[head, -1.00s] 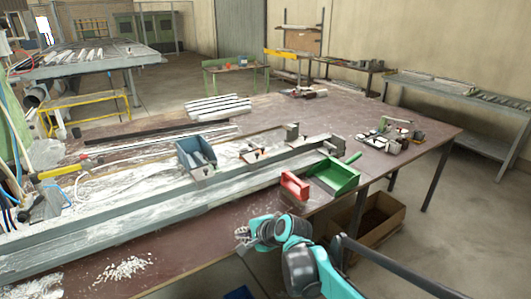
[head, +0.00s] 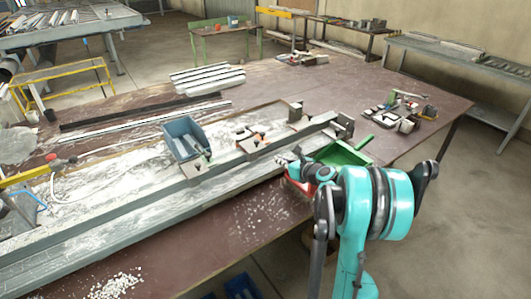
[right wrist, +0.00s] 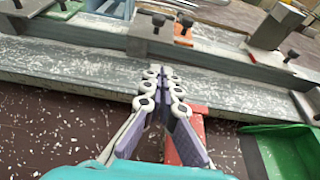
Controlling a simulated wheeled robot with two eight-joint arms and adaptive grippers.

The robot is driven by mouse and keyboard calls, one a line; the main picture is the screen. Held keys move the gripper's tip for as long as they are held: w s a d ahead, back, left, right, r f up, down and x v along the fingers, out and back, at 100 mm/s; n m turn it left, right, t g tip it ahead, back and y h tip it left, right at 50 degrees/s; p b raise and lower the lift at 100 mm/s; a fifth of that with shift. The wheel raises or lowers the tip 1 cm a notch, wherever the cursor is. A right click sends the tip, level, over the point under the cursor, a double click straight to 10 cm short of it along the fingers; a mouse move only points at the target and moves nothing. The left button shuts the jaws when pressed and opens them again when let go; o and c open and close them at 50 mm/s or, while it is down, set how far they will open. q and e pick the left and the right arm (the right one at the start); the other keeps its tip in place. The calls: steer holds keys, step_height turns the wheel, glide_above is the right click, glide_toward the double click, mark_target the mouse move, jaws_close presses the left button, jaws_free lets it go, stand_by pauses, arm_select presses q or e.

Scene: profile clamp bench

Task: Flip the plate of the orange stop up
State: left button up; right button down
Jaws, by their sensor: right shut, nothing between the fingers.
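The orange stop (right wrist: 183,33) shows in the right wrist view as a small orange piece on the far side of the grey rail, beside a metal clamp block (right wrist: 150,33). In the head view a small orange patch (head: 259,134) shows there behind the rail; I cannot tell its plate's position clearly. My right gripper (right wrist: 165,78) is shut and empty, its fingertips just on the near side of the rail. In the head view my right gripper (head: 296,160) is partly hidden by my own arm. My left gripper is out of view.
A red holder (right wrist: 186,142) lies under my right gripper, with a green bin (head: 343,154) to its right. A blue bin (head: 184,141) stands behind the rail (head: 130,210). White chips litter the bench, and clamp blocks stand along the rail.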

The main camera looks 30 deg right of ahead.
steer(key=b, duration=0.3)
glide_toward(251, 145)
steer(key=w+f, duration=0.1)
steer(key=w+d+f, duration=0.1)
steer(key=f, duration=0.1)
steer(key=w+d+f, duration=0.1)
steer(key=shift+d+f, duration=0.2)
steer(key=shift+f, duration=0.1)
